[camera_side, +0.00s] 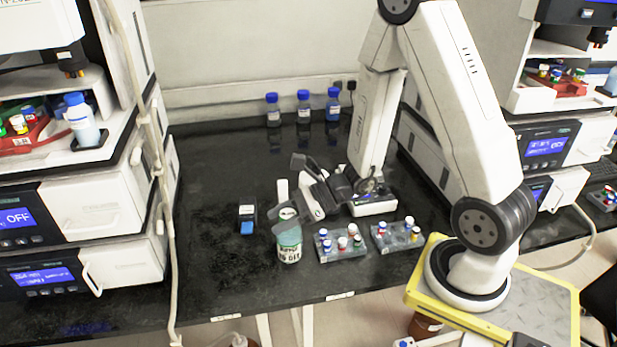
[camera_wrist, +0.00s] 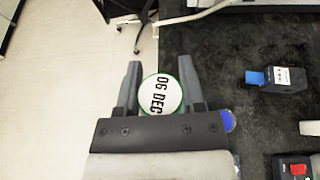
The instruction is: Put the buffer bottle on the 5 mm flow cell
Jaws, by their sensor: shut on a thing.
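The buffer bottle (camera_side: 289,250), a short round container with a white label and pale green upper part, is at the middle of the bench in the side view. In the wrist view its round white face (camera_wrist: 162,94) with a green rim reads "06 DEC". My gripper (camera_wrist: 163,66) is shut on it, one finger on each side; in the side view my gripper (camera_side: 290,217) is at its top. I cannot tell whether its base touches the bench. A small dark block with a blue end (camera_side: 247,219), also in the wrist view (camera_wrist: 276,78), may be a flow cell; its label is unreadable.
Vial racks (camera_side: 340,243) (camera_side: 397,235) stand right of the bottle. Blue-capped bottles (camera_side: 303,107) stand at the back wall. Instrument stacks (camera_side: 85,225) flank the bench. A dark block with a red part (camera_wrist: 297,168) shows in the wrist view. Bench left of the blue-ended block is clear.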

